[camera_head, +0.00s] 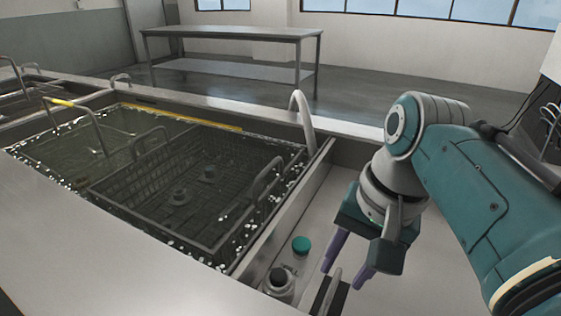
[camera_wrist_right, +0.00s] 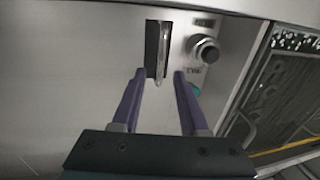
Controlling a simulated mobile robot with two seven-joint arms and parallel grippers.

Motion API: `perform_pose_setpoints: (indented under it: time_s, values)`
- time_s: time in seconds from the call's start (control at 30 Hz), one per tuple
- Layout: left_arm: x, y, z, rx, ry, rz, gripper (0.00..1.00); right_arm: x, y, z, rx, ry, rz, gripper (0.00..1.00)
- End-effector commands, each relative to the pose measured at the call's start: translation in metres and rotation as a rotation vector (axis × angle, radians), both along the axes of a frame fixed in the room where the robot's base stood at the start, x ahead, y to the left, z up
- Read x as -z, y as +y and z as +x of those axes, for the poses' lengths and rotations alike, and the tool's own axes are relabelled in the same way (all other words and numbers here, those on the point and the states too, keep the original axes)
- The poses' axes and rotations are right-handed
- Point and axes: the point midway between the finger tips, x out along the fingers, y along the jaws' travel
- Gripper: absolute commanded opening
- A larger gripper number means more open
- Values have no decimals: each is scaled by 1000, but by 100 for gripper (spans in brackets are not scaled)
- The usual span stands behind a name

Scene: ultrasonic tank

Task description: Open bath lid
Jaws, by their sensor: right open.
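The bath (camera_head: 232,262) is a sunken metal tank of liquid in the counter, at the left in the head view. I cannot make out a separate lid over it; its liquid and baskets show. My right gripper (camera_head: 342,278) is open, its purple fingers pointing down over the control strip right of the bath. A metal lever (camera_head: 332,288) stands in a dark slot there. In the right wrist view the lever (camera_wrist_right: 160,50) lies just beyond and between the open fingertips (camera_wrist_right: 160,75); I cannot tell whether they touch it. My left gripper is not in view.
A round metal knob (camera_head: 279,281) and a green button (camera_head: 301,244) sit between lever and bath. A curved spout (camera_head: 302,115) rises behind. A steel table (camera_head: 235,33) stands beyond.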

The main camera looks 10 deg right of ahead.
Motion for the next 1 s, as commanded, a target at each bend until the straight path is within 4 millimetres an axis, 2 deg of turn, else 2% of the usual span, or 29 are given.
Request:
perform_pose_setpoints:
  time_s: [0.03, 0.2, 0.53, 0.9, 1.0]
  values:
    - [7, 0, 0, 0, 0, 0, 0, 12, 1, 0, 0, 1, 0, 43]
    - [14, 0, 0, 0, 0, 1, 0, 28, 4, 3, 1, 0, 0, 43]
    - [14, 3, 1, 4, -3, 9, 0, 30, 4, 3, 1, -1, 0, 43]
    - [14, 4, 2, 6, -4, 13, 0, 30, 4, 3, 1, -1, 0, 2]
    - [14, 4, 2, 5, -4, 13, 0, 30, 4, 3, 1, -1, 0, 0]
